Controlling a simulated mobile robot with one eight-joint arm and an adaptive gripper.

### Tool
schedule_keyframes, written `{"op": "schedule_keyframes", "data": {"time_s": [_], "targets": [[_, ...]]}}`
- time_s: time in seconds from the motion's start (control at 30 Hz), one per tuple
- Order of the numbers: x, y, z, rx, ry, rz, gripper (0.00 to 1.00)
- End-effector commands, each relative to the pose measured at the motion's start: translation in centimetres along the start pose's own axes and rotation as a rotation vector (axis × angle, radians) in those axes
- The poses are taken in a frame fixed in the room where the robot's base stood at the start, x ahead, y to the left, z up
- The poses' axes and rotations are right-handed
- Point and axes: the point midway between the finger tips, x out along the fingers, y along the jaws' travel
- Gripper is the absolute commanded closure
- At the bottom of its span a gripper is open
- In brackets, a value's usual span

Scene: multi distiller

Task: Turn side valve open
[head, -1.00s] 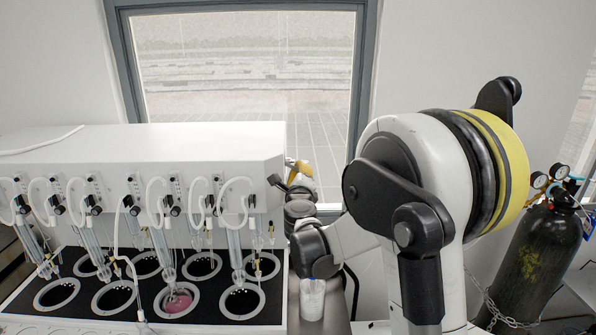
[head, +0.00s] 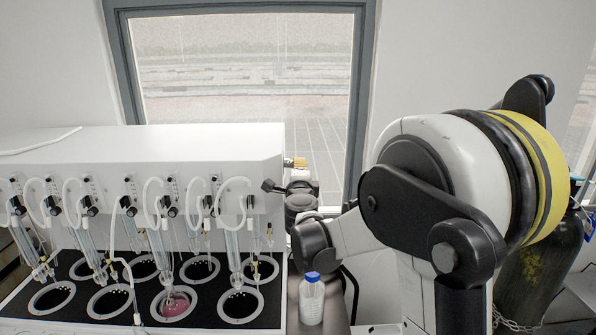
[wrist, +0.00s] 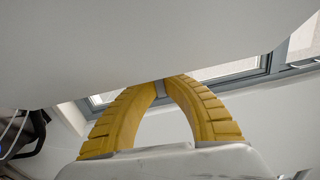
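The white distiller (head: 150,150) fills the left of the head view, with a row of small black valve knobs on its front. I cannot make out a side valve; the machine's right side is mostly turned away. My gripper (head: 297,163) is beside the right end of the machine, its yellow fingers partly hidden by my own wrist. In the wrist view my gripper's yellow fingers (wrist: 160,87) curve together, and the grey tips meet just under the edge of a large white surface (wrist: 130,40). Nothing shows clearly between them.
A blue-capped bottle (head: 312,300) stands on the narrow counter right of the distiller, below my arm. A dark gas cylinder (head: 540,265) stands at the right, partly behind my arm. A window (head: 245,90) is behind. Several round wells line the distiller's front.

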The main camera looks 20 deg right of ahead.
Motion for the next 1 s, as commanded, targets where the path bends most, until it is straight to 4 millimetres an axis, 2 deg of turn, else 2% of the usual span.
{"op": "schedule_keyframes", "data": {"time_s": [0.27,0.67,0.7,0.77,1.0], "targets": [[-0.02,-0.22,0.01,-0.075,0.000,0.000,1.00],[-0.02,-0.27,0.02,-0.083,0.000,0.000,1.00],[-0.02,-0.27,0.02,-0.083,0.000,0.000,0.86],[-0.02,-0.27,0.02,-0.083,0.000,0.000,0.68],[0.00,-0.27,0.02,-0.082,0.000,0.000,0.68]]}}
